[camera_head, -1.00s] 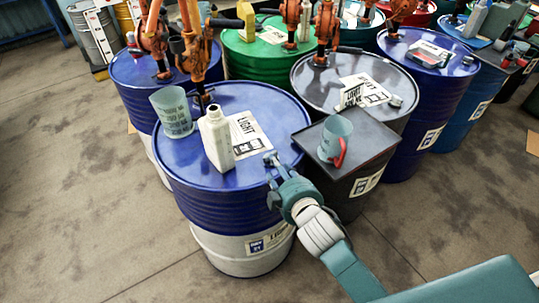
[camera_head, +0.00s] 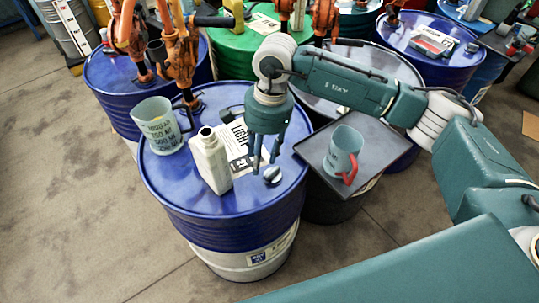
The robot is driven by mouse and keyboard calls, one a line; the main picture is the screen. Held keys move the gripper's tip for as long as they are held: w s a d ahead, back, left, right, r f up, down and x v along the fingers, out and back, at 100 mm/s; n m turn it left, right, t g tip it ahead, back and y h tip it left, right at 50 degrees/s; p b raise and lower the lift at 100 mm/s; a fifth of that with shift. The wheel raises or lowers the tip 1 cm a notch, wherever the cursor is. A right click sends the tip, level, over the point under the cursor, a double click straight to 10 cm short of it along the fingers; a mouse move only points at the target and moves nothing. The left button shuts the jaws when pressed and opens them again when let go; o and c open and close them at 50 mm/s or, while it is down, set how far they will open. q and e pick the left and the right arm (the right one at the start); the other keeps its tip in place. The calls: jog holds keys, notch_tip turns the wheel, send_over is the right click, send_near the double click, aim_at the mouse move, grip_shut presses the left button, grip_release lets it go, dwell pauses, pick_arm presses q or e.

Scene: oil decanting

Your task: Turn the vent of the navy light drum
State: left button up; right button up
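The navy light drum (camera_head: 222,238) stands in front, with a blue top and a white lower band. Its white LIGHT label is partly behind my gripper. The vent (camera_head: 272,175), a small round grey knob, sits near the right rim of its top. My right gripper (camera_head: 265,164) points down close above the vent, its two fingers apart and nothing between them. I cannot tell whether a fingertip touches the vent. My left gripper is not in view.
A white bottle (camera_head: 210,160) and a clear measuring jug (camera_head: 157,125) stand on the drum, left of my gripper. An orange pump (camera_head: 179,65) rises behind. A dark tray (camera_head: 379,157) to the right holds a red-handled jug (camera_head: 343,153).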

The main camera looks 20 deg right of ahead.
jog(key=r+h, duration=0.1)
jog(key=h, duration=0.1)
send_over(274, 171)
jog(key=shift+s+f+p, duration=0.2)
jog(key=shift+f+p, duration=0.35)
jog(key=shift+f, duration=0.2)
notch_tip(274, 171, down, 5)
jog(key=shift+r+p, duration=0.1)
jog(key=shift+p, duration=0.85)
notch_tip(274, 171, down, 4)
jog(key=shift+r+p, duration=0.1)
jog(key=shift+p, duration=0.45)
jog(key=shift+w+f, duration=0.1)
jog(key=shift+f, duration=0.15)
jog(key=shift+c, duration=0.7)
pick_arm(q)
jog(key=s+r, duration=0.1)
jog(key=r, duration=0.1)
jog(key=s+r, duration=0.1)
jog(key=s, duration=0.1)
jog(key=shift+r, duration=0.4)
pick_arm(e)
grip_shut()
